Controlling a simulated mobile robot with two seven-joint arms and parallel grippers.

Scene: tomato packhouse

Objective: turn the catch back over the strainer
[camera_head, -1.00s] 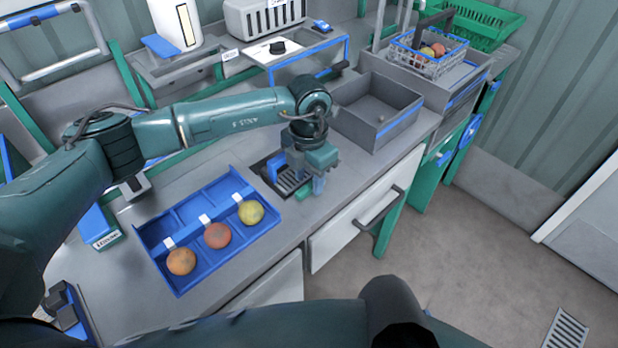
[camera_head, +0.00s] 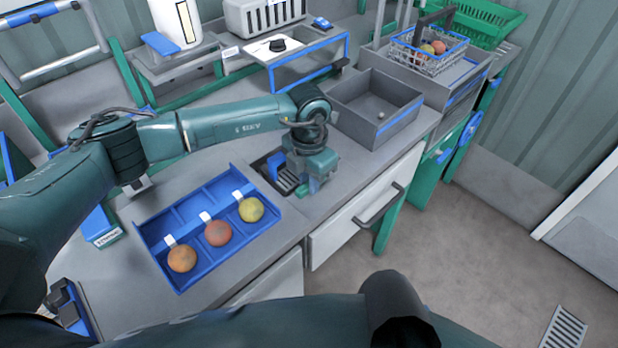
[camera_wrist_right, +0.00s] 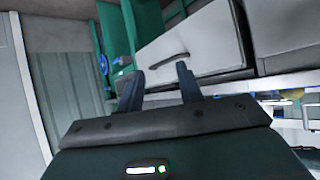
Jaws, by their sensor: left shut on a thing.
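The strainer (camera_head: 287,181) is a slatted grate set in a dark recess in the worktop, right of the blue tray. My left gripper (camera_head: 308,187) points down at the strainer's right side and covers part of it. It is shut on the catch, which is mostly hidden beneath the gripper, so its exact angle cannot be told. My right gripper (camera_wrist_right: 160,82) shows in the right wrist view with its two fingers apart and nothing between them. It is away from the strainer.
A blue tray (camera_head: 187,256) with three fruits stands left of the strainer. A grey open bin (camera_head: 396,128) stands behind and right of my left gripper. A white drawer front (camera_head: 345,222) with a handle is below the worktop edge. A wire basket (camera_head: 425,62) stands farther back.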

